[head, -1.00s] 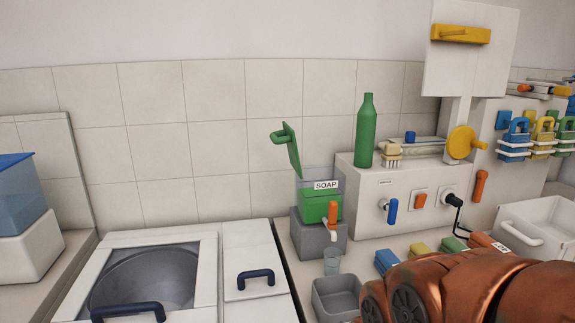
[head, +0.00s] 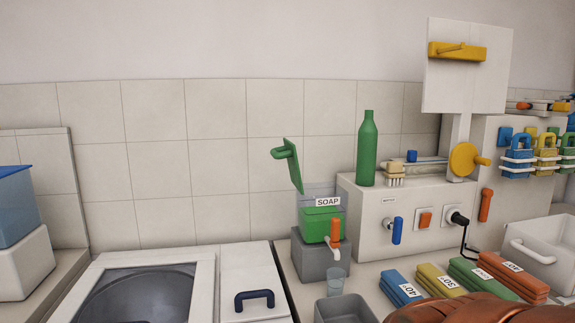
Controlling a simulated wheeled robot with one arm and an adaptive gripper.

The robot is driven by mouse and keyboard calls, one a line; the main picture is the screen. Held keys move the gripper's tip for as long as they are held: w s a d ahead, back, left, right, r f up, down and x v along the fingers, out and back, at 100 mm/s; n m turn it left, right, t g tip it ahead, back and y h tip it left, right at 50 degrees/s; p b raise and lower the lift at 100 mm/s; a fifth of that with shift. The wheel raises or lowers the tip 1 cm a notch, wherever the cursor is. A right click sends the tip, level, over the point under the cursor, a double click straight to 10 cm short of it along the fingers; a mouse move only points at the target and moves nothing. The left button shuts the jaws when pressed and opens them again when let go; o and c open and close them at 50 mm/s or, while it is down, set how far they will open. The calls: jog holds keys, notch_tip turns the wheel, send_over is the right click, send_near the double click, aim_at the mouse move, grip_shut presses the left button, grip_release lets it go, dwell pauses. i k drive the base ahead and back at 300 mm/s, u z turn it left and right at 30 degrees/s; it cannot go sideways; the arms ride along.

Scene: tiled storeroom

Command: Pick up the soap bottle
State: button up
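A tall green bottle (head: 367,152) stands upright on top of the white unit (head: 372,222), near its left end. It carries no label that I can see. To its lower left, a clear container labelled SOAP (head: 320,223) holds something green and sits on a grey block (head: 318,261). Its green lid (head: 290,163) is tipped up, and an orange-handled tap (head: 335,236) is at its front. My gripper is out of view; only a copper-coloured part of my arm shows at the bottom right, well below the bottle.
A brush (head: 396,173) lies right of the bottle, with a yellow knob (head: 464,160) further right. Several coloured numbered blocks (head: 447,281) lie in front of the unit. A white tray (head: 545,249) is at right.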

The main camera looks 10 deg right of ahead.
aim_at(368, 132)
jog(key=z, duration=1.3)
jog(key=i, duration=0.35)
jog(key=u, duration=0.8)
